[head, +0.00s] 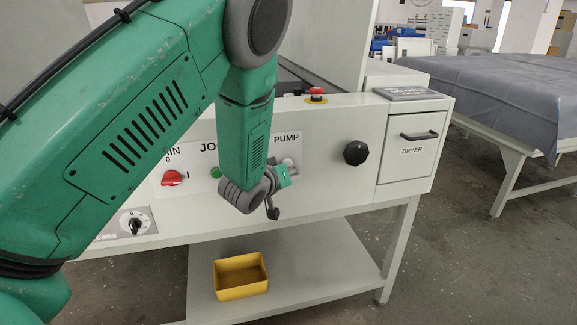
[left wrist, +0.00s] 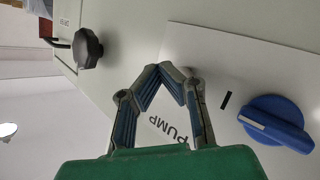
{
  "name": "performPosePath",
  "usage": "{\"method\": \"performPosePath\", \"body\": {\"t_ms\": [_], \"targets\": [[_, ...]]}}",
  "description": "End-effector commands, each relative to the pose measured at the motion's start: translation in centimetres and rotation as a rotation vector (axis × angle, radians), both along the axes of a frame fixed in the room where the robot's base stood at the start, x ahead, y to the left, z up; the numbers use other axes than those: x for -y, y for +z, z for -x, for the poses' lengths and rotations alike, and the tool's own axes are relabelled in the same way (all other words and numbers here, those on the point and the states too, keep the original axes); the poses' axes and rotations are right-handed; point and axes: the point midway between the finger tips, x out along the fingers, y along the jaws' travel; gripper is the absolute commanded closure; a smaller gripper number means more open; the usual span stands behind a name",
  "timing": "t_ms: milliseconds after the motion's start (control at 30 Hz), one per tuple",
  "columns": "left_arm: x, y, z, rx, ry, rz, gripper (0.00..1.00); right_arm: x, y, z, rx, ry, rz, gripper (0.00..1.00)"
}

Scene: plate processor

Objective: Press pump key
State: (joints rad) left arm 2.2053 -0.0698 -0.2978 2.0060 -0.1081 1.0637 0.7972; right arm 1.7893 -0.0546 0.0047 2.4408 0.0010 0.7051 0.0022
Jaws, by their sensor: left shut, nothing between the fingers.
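The PUMP label (head: 286,139) is on the white front panel, and it also shows upside down in the left wrist view (left wrist: 170,129). My left gripper (head: 284,178) is at the panel just below this label. In the left wrist view its fingers (left wrist: 170,70) meet at the tips, with nothing between them. A blue rotary knob (left wrist: 275,122) with a white pointer line is right of the fingers there; my arm hides it in the head view. I cannot tell whether the fingertips touch the panel. My right gripper is not in view.
A black knob (head: 356,153) is right of my gripper, with the DRYER door (head: 411,148) beyond it. A red switch (head: 173,178) and green button (head: 215,172) are to its left. A red emergency stop (head: 316,93) is on top. A yellow bin (head: 241,277) stands below.

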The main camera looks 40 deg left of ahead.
Motion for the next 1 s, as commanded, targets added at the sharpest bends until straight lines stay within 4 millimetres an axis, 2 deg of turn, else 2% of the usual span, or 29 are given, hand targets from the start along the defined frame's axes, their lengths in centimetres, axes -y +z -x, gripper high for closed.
{"method": "performPosePath", "body": {"t_ms": [1000], "targets": [[-0.89,0.16,-0.67,0.000,0.000,0.001,1.00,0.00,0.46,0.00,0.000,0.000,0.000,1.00]]}}
